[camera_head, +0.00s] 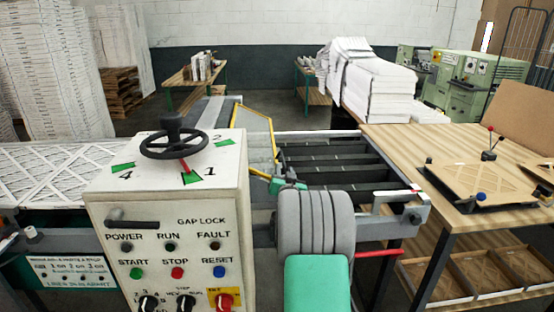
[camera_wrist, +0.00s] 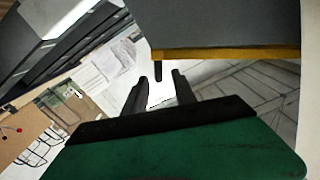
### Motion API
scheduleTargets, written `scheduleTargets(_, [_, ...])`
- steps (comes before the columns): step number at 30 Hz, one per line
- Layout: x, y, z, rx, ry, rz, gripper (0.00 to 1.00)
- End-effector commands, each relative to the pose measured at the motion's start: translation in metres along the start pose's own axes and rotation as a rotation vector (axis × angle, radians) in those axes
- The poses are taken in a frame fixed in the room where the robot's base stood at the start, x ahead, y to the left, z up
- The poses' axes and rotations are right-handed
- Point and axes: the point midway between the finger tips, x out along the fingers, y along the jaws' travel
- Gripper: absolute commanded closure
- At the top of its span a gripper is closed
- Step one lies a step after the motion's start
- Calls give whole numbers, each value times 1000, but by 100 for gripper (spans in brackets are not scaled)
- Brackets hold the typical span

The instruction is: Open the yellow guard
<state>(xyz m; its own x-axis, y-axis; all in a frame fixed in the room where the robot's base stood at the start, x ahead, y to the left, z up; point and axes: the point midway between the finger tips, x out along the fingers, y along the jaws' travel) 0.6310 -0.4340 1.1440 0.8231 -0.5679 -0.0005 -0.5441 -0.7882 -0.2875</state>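The yellow guard (camera_head: 272,134) is a grey panel with a yellow edge, standing tilted over the machine behind the control box in the head view. In the wrist view its grey face and yellow lower edge (camera_wrist: 225,53) fill the upper right. A short dark peg (camera_wrist: 158,72) sticks down at the left end of that edge. My gripper (camera_wrist: 160,84) has two dark fingers set apart, pointing toward the peg, which shows in the gap between the tips. I cannot tell whether they touch it. In the head view my green gripper body shows near the guard's lower right corner; its fingers are hard to make out.
A white control box (camera_head: 170,200) with a black handwheel (camera_head: 174,136) stands left of my arm. Dark slatted rails (camera_head: 335,158) lie right of the guard. A wooden table (camera_head: 400,150) with a fixture board (camera_head: 480,183) is at the right.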

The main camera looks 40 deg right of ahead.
Motion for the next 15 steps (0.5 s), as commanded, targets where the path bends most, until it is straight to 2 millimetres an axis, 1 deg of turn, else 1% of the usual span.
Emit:
scheduleTargets(5, [25,1,-3,0,0,2,68])
scheduleTargets(9, [51,0,-3,1,-1,2,68])
scheduleTargets(12, [65,-1,-3,1,1,0,68])
scheduleTargets(15, [73,-1,-1,1,-1,0,68])
